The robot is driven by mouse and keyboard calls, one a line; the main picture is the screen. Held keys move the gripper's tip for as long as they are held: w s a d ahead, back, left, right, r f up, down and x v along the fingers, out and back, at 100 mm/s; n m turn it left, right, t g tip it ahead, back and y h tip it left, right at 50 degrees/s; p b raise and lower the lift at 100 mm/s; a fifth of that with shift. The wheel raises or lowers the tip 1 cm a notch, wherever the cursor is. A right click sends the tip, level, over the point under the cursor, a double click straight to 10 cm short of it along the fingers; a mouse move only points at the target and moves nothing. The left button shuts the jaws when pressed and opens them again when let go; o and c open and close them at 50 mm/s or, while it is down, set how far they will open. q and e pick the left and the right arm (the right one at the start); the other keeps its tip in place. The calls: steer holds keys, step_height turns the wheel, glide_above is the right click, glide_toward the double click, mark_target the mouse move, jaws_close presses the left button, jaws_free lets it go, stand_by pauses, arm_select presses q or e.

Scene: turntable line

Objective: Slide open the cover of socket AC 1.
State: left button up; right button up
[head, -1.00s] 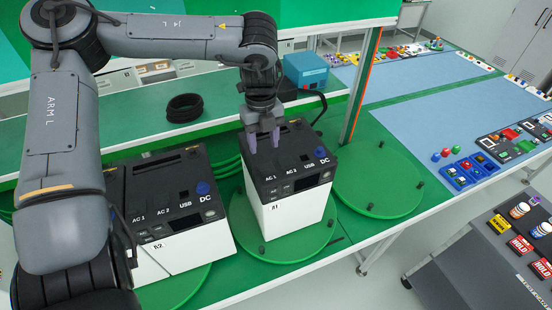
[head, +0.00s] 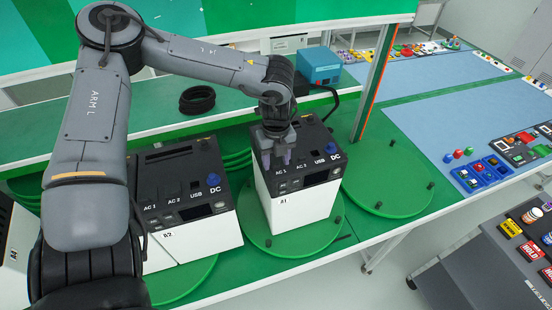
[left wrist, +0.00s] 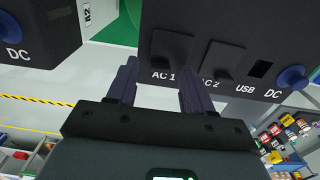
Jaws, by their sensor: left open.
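The power unit labelled A1 (head: 290,208) is a white box with a black top. In the left wrist view its black panel carries a dark cover over socket AC 1 (left wrist: 170,46) and a similar cover over AC 2 (left wrist: 222,58). Both look closed. My left gripper (head: 279,158) is open over the AC 1 end of the panel. In the left wrist view its purple fingers (left wrist: 159,78) appear on either side of the AC 1 cover and label. I cannot tell whether they touch it. In the head view the gripper hides this cover. My right gripper is not in view.
Unit A2 (head: 178,254) stands close on the left. A1 stands on a green turntable (head: 262,246) with small pegs, and an empty turntable (head: 400,194) lies to its right. A blue box (head: 320,67) and black coil (head: 196,100) sit behind. A blue knob (left wrist: 292,77) protrudes at DC.

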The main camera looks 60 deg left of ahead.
arm_select(q)
steer(key=shift+f, duration=0.3)
steer(key=shift+c, duration=0.3)
jaws_close()
steer(key=shift+a+r, duration=0.1)
